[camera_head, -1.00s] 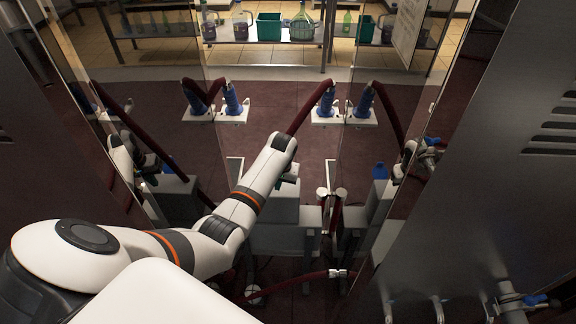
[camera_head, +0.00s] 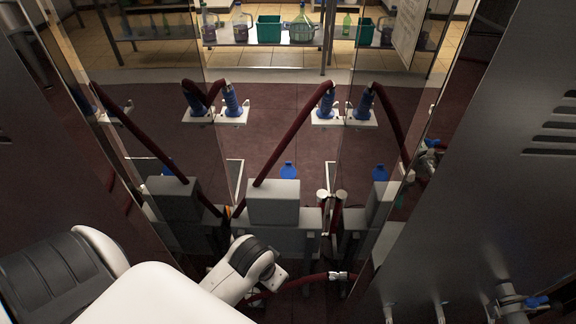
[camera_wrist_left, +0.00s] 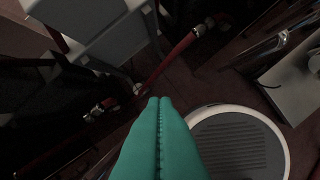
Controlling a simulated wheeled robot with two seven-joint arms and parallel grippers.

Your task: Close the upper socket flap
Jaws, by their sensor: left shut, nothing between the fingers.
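I cannot make out the upper socket flap for certain in either view. A grey box-shaped unit (camera_head: 273,203) stands in the middle of the head view, with a blue cap (camera_head: 288,171) showing behind its top. My left arm bends down low in the head view, below the grey unit, and its fingers are hidden there. In the left wrist view the green fingers of my left gripper (camera_wrist_left: 160,101) are shut together with nothing between them, above the dark floor. My right gripper is in neither view.
Dark red hoses (camera_head: 292,136) run to blue nozzles (camera_head: 326,104) on white brackets. A low hose with a metal coupling (camera_head: 338,275) crosses near my left arm. Clear panels and a metal cabinet (camera_head: 500,150) flank the space. A shelf with a green bin (camera_head: 269,29) stands far back.

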